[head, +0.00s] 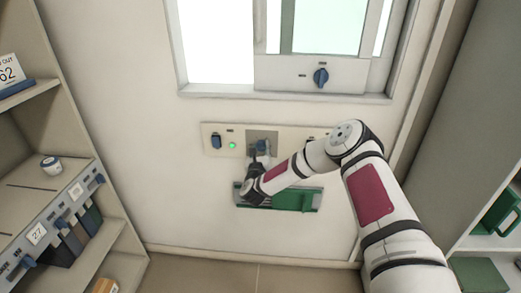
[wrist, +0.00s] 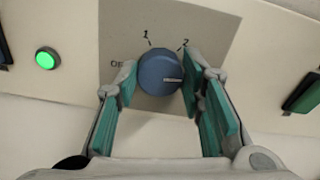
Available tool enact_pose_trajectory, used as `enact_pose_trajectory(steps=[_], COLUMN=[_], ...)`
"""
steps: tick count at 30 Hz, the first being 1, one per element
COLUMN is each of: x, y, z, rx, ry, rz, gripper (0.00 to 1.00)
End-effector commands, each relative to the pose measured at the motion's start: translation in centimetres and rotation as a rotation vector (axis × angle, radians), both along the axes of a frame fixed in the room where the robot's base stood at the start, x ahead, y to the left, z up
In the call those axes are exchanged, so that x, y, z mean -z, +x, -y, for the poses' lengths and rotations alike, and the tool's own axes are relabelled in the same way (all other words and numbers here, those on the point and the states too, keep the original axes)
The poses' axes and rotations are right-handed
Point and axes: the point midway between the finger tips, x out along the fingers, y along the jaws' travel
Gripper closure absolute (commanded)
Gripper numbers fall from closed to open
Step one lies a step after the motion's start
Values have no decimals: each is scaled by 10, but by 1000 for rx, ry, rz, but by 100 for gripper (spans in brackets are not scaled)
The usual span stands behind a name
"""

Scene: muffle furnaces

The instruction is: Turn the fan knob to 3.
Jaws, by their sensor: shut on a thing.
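The blue fan knob (wrist: 158,75) sits on a grey plate (wrist: 120,30) in the wall panel. It also shows in the head view (head: 262,145), partly behind my gripper. The labels OFF, 1 and 2 show around the knob; no 3 is visible, and my right finger covers part of the plate. The knob's pale pointer line lies on its right side and points right, past the 2. My gripper (wrist: 160,88) has one green-padded finger on each side of the knob and is shut on it. It shows at the panel in the head view (head: 259,156).
A lit green lamp (wrist: 46,59) is left of the plate, with a blue switch (head: 216,141) farther left. A green tray (head: 310,199) is on the wall below. A window with another blue knob (head: 321,77) is above. Shelves stand at both sides.

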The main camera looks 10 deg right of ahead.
Motion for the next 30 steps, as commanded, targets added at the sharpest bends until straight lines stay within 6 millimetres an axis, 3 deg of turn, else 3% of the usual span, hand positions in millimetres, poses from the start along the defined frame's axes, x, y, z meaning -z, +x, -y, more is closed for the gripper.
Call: enact_pose_trajectory(steps=[12,30], x=[0,0], y=[-1,-1], z=[0,0], rx=[0,-1], ry=[219,264], rz=[70,85], gripper=[92,92])
